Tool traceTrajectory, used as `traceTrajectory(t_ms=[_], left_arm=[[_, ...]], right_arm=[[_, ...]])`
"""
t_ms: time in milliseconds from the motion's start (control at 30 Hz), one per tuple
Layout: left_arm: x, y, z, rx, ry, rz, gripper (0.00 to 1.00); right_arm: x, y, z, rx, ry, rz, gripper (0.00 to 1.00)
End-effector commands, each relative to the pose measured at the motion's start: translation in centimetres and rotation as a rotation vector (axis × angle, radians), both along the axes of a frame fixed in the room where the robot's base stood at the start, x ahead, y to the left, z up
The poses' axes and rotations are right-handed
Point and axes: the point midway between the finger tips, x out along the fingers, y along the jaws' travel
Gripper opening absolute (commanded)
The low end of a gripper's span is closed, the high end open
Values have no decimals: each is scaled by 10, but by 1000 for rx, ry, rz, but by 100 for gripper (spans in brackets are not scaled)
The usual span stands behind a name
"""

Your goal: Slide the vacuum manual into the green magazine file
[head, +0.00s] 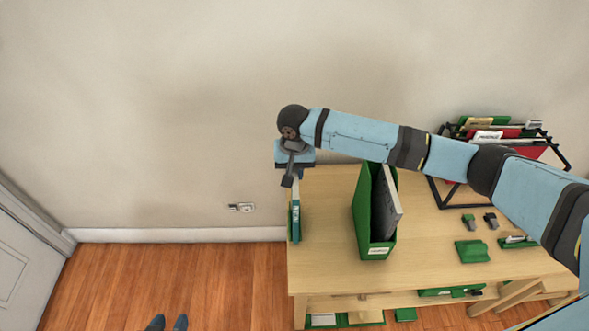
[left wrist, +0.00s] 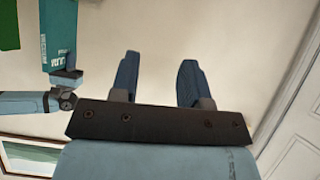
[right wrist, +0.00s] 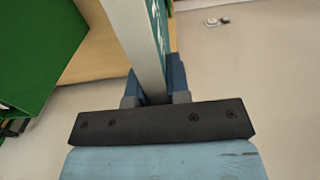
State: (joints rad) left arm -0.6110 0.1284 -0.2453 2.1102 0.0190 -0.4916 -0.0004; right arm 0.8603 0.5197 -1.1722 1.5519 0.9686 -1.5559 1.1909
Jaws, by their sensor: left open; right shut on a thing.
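The vacuum manual (head: 295,220) is a thin teal book with pale page edges, upright and nearly edge-on at the table's left end. My right gripper (head: 296,172) is shut on its upper part; its fingers clasp the manual (right wrist: 138,35) in the right wrist view. The manual's teal cover with white lettering also shows in the left wrist view (left wrist: 59,40). The green magazine file (head: 376,248) stands open-topped to the right of the manual, apart from it, with a dark, pale-edged book inside. My left gripper (left wrist: 160,75) is open and empty, seen only in the left wrist view.
The wooden table (head: 328,270) has bare top between manual and file. A black wire rack (head: 450,195) of folders stands at the back right. Small green items (head: 471,251) lie at the right. A wall is behind; a door (head: 22,262) is at far left.

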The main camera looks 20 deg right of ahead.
Motion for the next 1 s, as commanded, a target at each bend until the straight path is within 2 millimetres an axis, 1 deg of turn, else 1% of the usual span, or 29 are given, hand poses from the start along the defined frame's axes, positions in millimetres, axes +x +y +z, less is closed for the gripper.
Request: traceTrajectory(t_ms=[467, 567, 767, 800, 833, 1000], left_arm=[[0, 0, 0, -4, 1, 1, 42], [-1, 1, -7, -7, 9, 4, 42], [-6, 4, -30, -7, 49, 15, 42], [-6, 5, -26, -7, 55, 18, 42], [-6, 5, -24, -4, 55, 19, 42], [-4, 5, -4, 2, 25, 16, 42]], right_arm=[[0, 0, 0, 0, 0, 0, 0], [0, 0, 0, 0, 0, 0, 0], [0, 0, 0, 0, 0, 0, 0], [0, 0, 9, 1, 0, 0, 0], [0, 0, 12, 1, 0, 0, 0], [0, 0, 26, 0, 1, 0, 0]])
